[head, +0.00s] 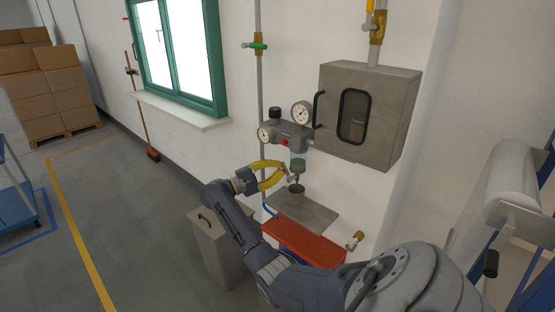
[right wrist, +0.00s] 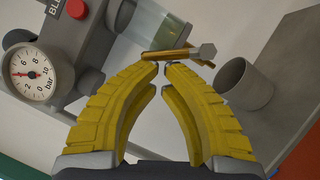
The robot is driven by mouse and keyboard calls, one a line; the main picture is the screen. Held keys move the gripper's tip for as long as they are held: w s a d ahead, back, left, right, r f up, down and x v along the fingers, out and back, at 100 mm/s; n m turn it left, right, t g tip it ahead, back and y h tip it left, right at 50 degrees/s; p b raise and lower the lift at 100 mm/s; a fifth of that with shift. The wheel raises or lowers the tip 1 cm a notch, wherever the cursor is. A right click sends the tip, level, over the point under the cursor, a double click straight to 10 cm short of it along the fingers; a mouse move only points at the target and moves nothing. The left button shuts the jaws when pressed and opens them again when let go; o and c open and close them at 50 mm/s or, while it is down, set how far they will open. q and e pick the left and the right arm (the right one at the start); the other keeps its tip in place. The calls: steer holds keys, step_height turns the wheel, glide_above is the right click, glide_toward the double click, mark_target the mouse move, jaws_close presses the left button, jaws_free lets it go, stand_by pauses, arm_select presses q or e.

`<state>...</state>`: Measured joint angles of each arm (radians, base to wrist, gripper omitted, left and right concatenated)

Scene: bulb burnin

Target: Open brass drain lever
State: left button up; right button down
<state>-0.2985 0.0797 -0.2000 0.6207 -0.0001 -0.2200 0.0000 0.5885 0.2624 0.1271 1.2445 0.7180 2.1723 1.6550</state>
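The brass drain lever (right wrist: 180,53) lies just beyond my right fingertips in the right wrist view, under a clear bowl (right wrist: 158,35); a hex end shows at its right. In the head view the lever (head: 291,179) is small, below the greenish bowl (head: 298,164) of the filter regulator (head: 290,135). My right gripper (right wrist: 161,67), with yellow fingers, has its tips almost together, with a thin gap and nothing clearly held between them. It also shows in the head view (head: 284,170), coming at the lever from the left. I cannot tell whether the tips touch the lever. My left gripper is out of view.
A grey cup (head: 296,192) stands on a metal shelf (head: 318,218) below the bowl; it is close to the right fingertip in the wrist view (right wrist: 245,84). A grey cabinet (head: 365,110) hangs above right. A red-topped surface (head: 305,243) lies below.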

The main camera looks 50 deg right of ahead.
steer(key=shift+s+r+m+y, duration=0.35)
steer(key=shift+r+m+y, duration=0.15)
steer(key=shift+m, duration=0.6)
steer(key=shift+s+r+m+y, duration=0.3)
steer(key=shift+r+m+y, duration=0.2)
steer(key=shift+m, duration=0.6)
steer(key=shift+s+r+m, duration=0.1)
steer(key=shift+s+m, duration=0.1)
steer(key=shift+m, duration=0.2)
steer(key=v, duration=1)
steer(key=shift+s, duration=0.1)
